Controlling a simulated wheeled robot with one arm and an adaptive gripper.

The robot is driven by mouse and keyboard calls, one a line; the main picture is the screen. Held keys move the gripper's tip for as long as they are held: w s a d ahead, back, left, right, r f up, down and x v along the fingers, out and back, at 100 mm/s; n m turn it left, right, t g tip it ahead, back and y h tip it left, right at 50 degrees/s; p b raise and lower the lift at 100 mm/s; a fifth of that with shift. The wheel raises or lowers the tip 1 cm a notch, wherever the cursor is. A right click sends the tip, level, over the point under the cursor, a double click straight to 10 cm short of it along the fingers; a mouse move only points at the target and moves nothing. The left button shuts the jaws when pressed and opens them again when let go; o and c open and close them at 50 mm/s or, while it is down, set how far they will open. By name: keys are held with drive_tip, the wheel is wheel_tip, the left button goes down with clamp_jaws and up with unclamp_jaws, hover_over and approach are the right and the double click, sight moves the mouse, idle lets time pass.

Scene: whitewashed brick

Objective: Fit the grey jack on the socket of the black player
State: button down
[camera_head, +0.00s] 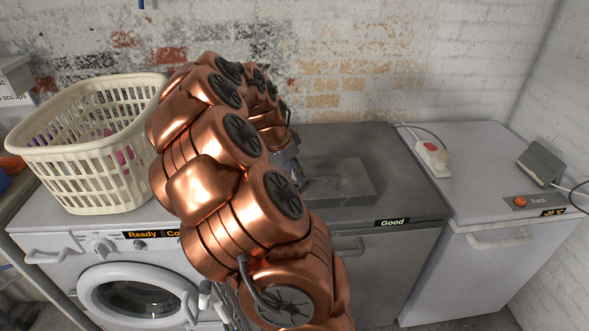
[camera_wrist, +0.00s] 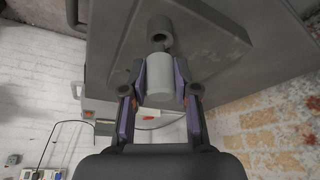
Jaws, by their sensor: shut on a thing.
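My gripper (camera_wrist: 160,92) is shut on the grey jack (camera_wrist: 160,72), a light grey cylinder between its purple-padded fingers in the wrist view. Just beyond the jack is the socket (camera_wrist: 160,27), a darker round stub with a hole. It stands on the flat dark slab of the player (camera_wrist: 205,45). The jack's far end looks close to the socket, but I cannot tell whether they touch. In the head view the player (camera_head: 350,180) lies on the dark grey appliance top. My copper arm hides the jack, socket and most of my gripper there.
A cream laundry basket (camera_head: 88,150) stands on the washing machine (camera_head: 130,245) at the left. At the right, a white power strip (camera_head: 433,158) and a grey box (camera_head: 540,163) with a cable sit on a white appliance (camera_head: 480,195). A brick wall closes the back.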

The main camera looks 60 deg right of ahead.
drive_tip(key=shift+f+b, duration=0.7)
drive_tip(key=shift+f, duration=0.85)
drive_tip(key=c, duration=0.8)
unclamp_jaws()
drive_tip(key=shift+r, duration=0.1)
drive_tip(key=shift+v, duration=5.95)
drive_tip(key=shift+a, duration=0.2)
